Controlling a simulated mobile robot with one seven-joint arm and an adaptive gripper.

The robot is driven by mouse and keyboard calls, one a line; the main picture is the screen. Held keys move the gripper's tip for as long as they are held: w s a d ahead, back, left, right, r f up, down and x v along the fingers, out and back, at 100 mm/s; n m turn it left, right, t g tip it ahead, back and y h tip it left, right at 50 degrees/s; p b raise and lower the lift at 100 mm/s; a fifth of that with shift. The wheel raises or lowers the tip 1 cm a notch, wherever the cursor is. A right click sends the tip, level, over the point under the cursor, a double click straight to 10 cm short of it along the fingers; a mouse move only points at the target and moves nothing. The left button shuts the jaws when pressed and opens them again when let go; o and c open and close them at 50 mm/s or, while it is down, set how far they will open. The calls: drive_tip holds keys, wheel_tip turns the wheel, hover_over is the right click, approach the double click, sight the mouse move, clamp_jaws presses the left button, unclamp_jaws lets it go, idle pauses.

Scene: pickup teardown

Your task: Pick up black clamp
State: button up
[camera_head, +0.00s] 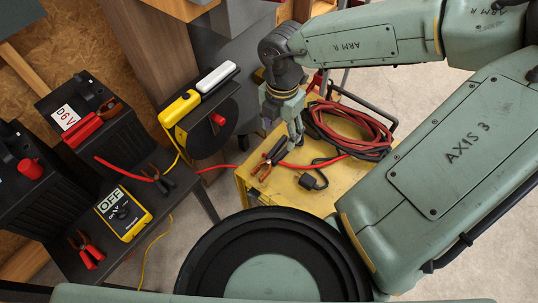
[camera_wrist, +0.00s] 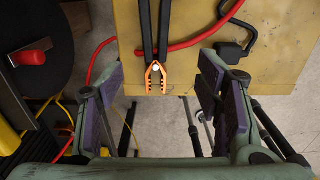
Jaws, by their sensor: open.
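A black clamp (camera_head: 275,151) with copper-orange jaws lies on the yellow box top (camera_head: 275,195). In the wrist view the clamp (camera_wrist: 148,35) has two black handles running to the upper edge. Its copper jaws reach the box's near edge. My gripper (camera_wrist: 158,105) is open and empty, with one finger on each side of the clamp jaws and apart from them. In the head view my gripper (camera_head: 290,125) hangs over the box beside the clamp and hides part of that area. Another black clamp (camera_head: 159,179) lies on the dark table at the left.
A coil of red and black cable (camera_head: 348,130) and a black plug (camera_head: 313,181) lie on the box. A red cable (camera_wrist: 190,43) passes by the clamp. The dark table holds a yellow multimeter (camera_head: 123,213), a D6V unit (camera_head: 68,117) and a red clamp (camera_head: 88,252).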

hover_over(275, 151)
drive_tip(key=f, duration=0.3)
drive_tip(key=s+f, duration=0.1)
drive_tip(key=f, duration=0.1)
drive_tip(key=shift+d+f, duration=0.1)
drive_tip(key=shift+d, duration=0.3)
drive_tip(key=f, duration=0.3)
drive_tip(key=f+p, duration=0.1)
drive_tip(key=f, duration=0.1)
drive_tip(key=shift+a, duration=0.35)
drive_tip(key=c, duration=1.4)
clamp_jaws()
drive_tip(key=shift+r, duration=0.15)
